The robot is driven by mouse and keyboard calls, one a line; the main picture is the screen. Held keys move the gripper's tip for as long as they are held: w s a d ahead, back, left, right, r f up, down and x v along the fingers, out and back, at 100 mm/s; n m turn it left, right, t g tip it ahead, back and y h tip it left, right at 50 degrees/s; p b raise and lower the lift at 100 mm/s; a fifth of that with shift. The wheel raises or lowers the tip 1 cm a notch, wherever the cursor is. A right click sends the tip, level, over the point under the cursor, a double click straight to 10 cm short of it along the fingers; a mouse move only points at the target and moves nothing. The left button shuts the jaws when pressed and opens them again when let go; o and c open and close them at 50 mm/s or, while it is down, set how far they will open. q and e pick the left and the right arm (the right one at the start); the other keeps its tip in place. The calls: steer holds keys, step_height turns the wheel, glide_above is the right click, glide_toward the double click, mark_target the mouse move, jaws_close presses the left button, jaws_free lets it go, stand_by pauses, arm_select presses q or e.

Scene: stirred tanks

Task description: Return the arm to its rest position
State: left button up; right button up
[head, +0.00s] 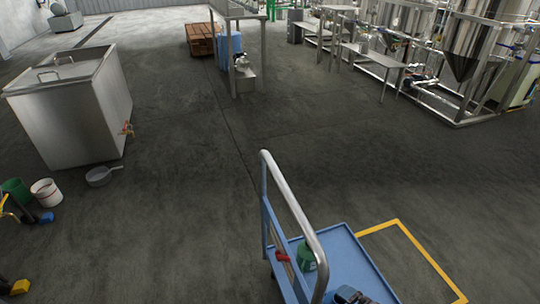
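Neither of my grippers and neither of my arms can be made out in the head view. Whether they are at rest cannot be told from this picture.
A blue cart (352,262) with a metal handle stands close in front, carrying a green container (306,256). A steel tank (70,108), a pan (101,176) and buckets (46,192) are at left. Steel frames and tanks (480,50) line the right. The middle floor is clear.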

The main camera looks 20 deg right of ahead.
arm_select(q)
steer(key=shift+n+g, duration=0.3)
steer(key=shift+n, duration=0.1)
steer(key=r+p, duration=0.2)
steer(key=p, duration=0.2)
steer(key=s+r+p, duration=0.1)
steer(key=r+p, duration=0.1)
steer(key=p, duration=0.1)
steer(key=shift+s+a+r+p, duration=0.1)
steer(key=shift+a+r+p, duration=0.05)
steer(key=shift+r+p, duration=0.2)
arm_select(e)
steer(key=s+a+r+n, duration=0.2)
steer(key=s+r+n, duration=0.1)
steer(key=r+n, duration=0.4)
steer(key=s+a+r+n+h, duration=0.1)
steer(key=s+a+r+n, duration=0.2)
steer(key=r+n, duration=0.4)
steer(key=s+n, duration=0.1)
steer(key=n, duration=0.2)
steer(key=shift+s+a+g, duration=0.2)
steer(key=shift+a+g, duration=0.1)
arm_select(q)
steer(key=shift+c, duration=0.4)
